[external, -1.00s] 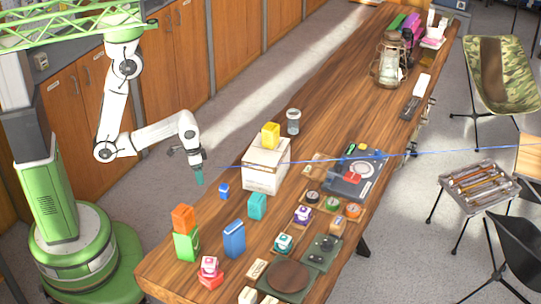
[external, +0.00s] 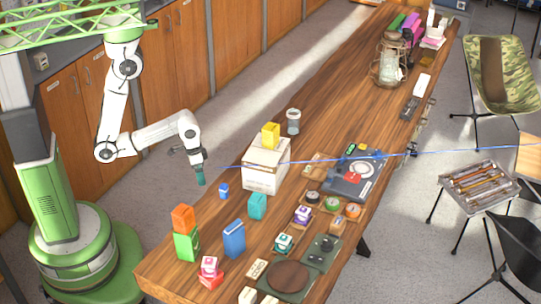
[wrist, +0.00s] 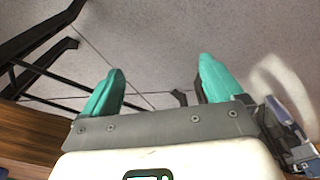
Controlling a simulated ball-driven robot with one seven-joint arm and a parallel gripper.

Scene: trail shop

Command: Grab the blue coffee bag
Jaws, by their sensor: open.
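The blue coffee bag is most likely the tall blue upright pack (external: 234,239) on the near part of the wooden table, in the external view. A much smaller blue item (external: 223,191) stands farther back, nearer my gripper. My gripper (external: 200,180) hangs beyond the table's left edge, apart from both blue things. In the wrist view my gripper (wrist: 160,95) shows two teal fingers spread wide with nothing between them. No blue bag shows in the wrist view.
An orange pack (external: 183,218) sits on a green pack (external: 187,246) left of the tall blue pack. A teal pack (external: 257,206) and a white box (external: 265,170) with a yellow pack (external: 271,135) on top stand behind.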

